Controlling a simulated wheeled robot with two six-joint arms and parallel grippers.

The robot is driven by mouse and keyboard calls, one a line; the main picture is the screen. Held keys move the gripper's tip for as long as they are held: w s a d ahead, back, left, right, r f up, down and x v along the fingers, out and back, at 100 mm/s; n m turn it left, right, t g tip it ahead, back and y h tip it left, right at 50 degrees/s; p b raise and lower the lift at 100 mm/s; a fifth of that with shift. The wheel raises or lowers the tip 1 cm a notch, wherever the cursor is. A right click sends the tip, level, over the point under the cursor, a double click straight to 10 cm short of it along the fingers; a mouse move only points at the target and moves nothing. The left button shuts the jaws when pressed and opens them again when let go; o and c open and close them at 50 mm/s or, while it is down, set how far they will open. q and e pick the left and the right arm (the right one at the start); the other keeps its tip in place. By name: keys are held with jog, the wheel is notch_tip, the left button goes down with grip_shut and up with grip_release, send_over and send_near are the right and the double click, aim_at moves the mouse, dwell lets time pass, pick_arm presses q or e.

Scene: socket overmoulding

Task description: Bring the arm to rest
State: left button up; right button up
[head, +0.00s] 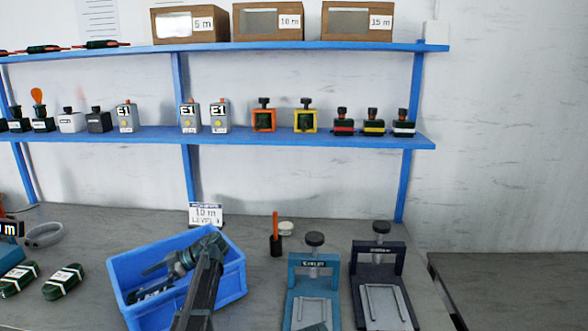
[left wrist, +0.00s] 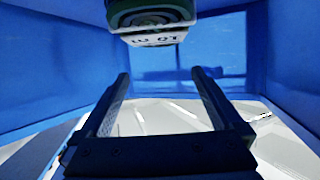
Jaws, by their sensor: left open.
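My left gripper (head: 150,270) is over or inside the blue bin (head: 236,272), at the end of my arm reaching in from the lower edge of the head view. In the left wrist view, my left gripper (left wrist: 160,76) is open, with nothing between its two fingers. Blue bin walls (left wrist: 50,65) surround it there. A green coil with a white label (left wrist: 155,38), shown upside down, is at the top of that view, beyond the fingertips and apart from them. My arm hides part of the bin's inside in the head view. My right gripper is not in view.
A teal clamp fixture (head: 313,270) and a dark one (head: 380,270) stand right of the bin. Green coils (head: 64,282) lie at the left. A sign (head: 206,214) stands behind the bin. The blue shelf (head: 290,137) holds small devices; boxes (head: 268,22) stand above.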

pick_arm(q)
jog(key=w+a+r+m+t+p, duration=0.1)
jog(key=r+m+t+p, duration=0.4)
jog(key=r+p, duration=0.1)
jog(key=w+a+r+m+t+h+p, duration=0.1)
jog(key=a+r+m+t+p, duration=0.1)
jog(key=r+m+t+p, duration=0.3)
jog(key=shift+w+r+t+h+p, duration=0.3)
jog(key=shift+r+t+p, duration=0.3)
jog(key=shift+r+p, duration=0.85)
jog(key=shift+a+f, duration=0.1)
jog(key=shift+f, duration=0.2)
